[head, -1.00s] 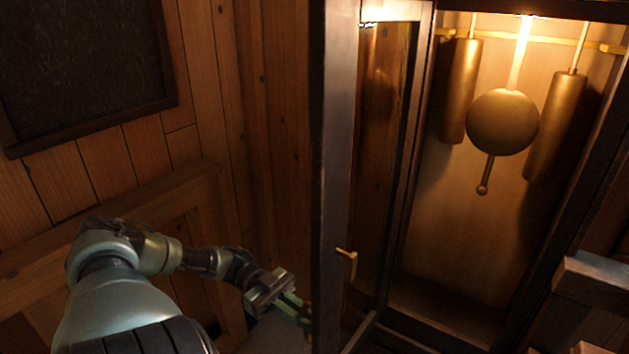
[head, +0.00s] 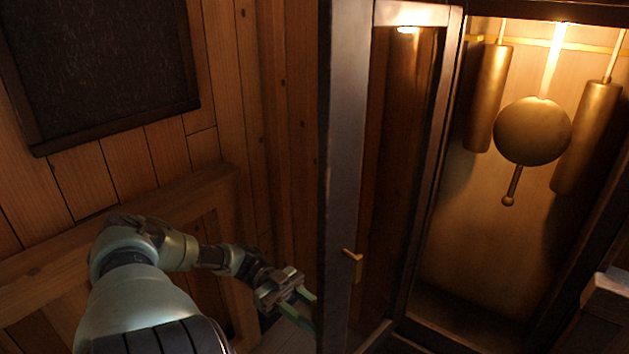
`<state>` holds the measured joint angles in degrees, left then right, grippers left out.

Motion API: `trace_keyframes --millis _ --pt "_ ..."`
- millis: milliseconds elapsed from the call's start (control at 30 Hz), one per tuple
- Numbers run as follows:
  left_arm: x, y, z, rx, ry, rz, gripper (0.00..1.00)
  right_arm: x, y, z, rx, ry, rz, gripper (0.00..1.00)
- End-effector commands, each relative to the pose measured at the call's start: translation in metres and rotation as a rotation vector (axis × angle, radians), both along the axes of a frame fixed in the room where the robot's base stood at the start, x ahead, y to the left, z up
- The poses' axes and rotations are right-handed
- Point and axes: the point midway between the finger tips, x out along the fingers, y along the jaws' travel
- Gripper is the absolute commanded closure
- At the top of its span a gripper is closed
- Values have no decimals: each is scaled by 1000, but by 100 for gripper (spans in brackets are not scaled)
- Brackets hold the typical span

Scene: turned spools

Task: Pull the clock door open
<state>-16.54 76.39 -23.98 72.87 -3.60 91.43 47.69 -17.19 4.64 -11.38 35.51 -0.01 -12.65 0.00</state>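The clock door (head: 343,170) is a dark-framed glass door in the head view. It stands swung open to the left of the lit clock case (head: 480,230). A small brass handle (head: 353,265) is on the door's frame. My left gripper (head: 304,308) is low and just left of the door's free edge. Its green fingers look spread apart with nothing between them. Whether a finger touches the door cannot be told. My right gripper is not in view.
Inside the case hang a brass pendulum (head: 532,131) and two brass weights (head: 487,98) (head: 586,135). A wood-panelled wall (head: 222,90) with a dark framed board (head: 95,60) is at the left. A dark block-shaped thing (head: 606,300) is at the lower right edge.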

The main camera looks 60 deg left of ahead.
Motion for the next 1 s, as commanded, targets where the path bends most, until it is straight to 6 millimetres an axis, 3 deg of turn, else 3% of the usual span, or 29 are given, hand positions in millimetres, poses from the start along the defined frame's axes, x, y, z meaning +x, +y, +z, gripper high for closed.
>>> trace_keyframes --millis 267,700,1000 --pt "0 5 0 0 -2 2 68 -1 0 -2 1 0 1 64" --pt "-15 69 -2 1 -2 3 68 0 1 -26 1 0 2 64" --pt "-18 77 1 -1 -1 1 68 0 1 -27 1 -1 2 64"
